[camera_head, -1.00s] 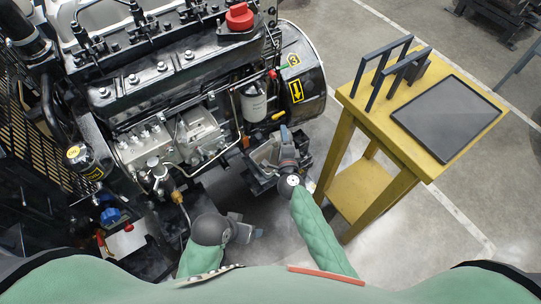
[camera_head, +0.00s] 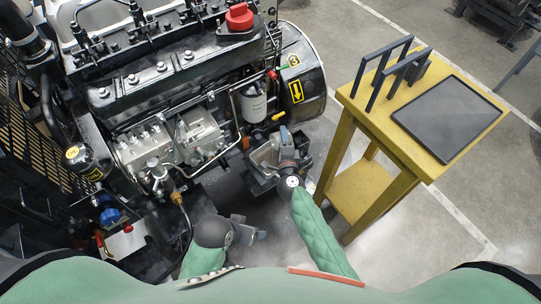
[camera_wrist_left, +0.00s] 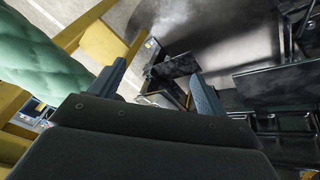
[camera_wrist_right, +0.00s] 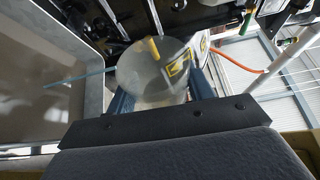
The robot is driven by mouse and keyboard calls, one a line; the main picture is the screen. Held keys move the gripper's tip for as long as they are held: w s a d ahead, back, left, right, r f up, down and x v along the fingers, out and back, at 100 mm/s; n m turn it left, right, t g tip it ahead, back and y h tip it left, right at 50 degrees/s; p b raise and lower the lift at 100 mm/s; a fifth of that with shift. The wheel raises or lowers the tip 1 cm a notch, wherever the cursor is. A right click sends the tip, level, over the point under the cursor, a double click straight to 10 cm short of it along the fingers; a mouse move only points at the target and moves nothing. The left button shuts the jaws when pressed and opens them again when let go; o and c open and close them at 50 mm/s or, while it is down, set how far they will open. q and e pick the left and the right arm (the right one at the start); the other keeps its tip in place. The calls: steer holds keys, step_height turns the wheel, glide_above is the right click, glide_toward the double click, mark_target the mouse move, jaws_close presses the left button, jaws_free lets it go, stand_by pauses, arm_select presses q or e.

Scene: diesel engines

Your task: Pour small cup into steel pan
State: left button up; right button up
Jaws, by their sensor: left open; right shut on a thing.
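My right gripper (camera_head: 287,146) is shut on the small cup, over the dark stand beside the engine. In the right wrist view the cup (camera_wrist_right: 150,78) is a round, grey, partly see-through shape between the fingers (camera_wrist_right: 160,98). I cannot tell what is in it. The steel pan (camera_wrist_right: 40,75) appears as a wide grey surface with a rounded rim, left of the cup and apart from it in that picture. In the head view the pan (camera_head: 262,157) is mostly hidden by the right gripper. My left gripper (camera_head: 250,230) is open and empty, low beside the stand.
The diesel engine (camera_head: 150,85) fills the left and upper area, with a yellow-marked drum (camera_head: 305,85) near the right gripper. A yellow table (camera_head: 360,115) with a dark tray (camera_head: 447,116) and grey handles stands at the right. Floor is clear at the lower right.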

steer(key=shift+w+d+f+m+g+p, duration=0.15)
steer(key=shift+w+d+m+g+p, duration=0.15)
steer(key=shift+m+p, duration=0.25)
steer(key=shift+w+d+f+m+g+p, duration=0.1)
steer(key=shift+d+m+g+p, duration=0.1)
steer(key=shift+d+m+p, duration=0.35)
steer(key=p, duration=0.1)
steer(key=m+p, duration=0.1)
steer(key=p, duration=0.1)
steer(key=shift+w+f+m+g, duration=0.1)
steer(key=shift+f+m+g, duration=0.2)
steer(key=shift+g, duration=0.1)
steer(key=shift+f, duration=0.25)
arm_select(q)
steer(key=s+a+r+g+y, duration=0.2)
steer(key=s+a+r, duration=0.1)
steer(key=a+r, duration=0.5)
steer(key=shift+r+n, duration=0.4)
steer(key=shift+r, duration=0.05)
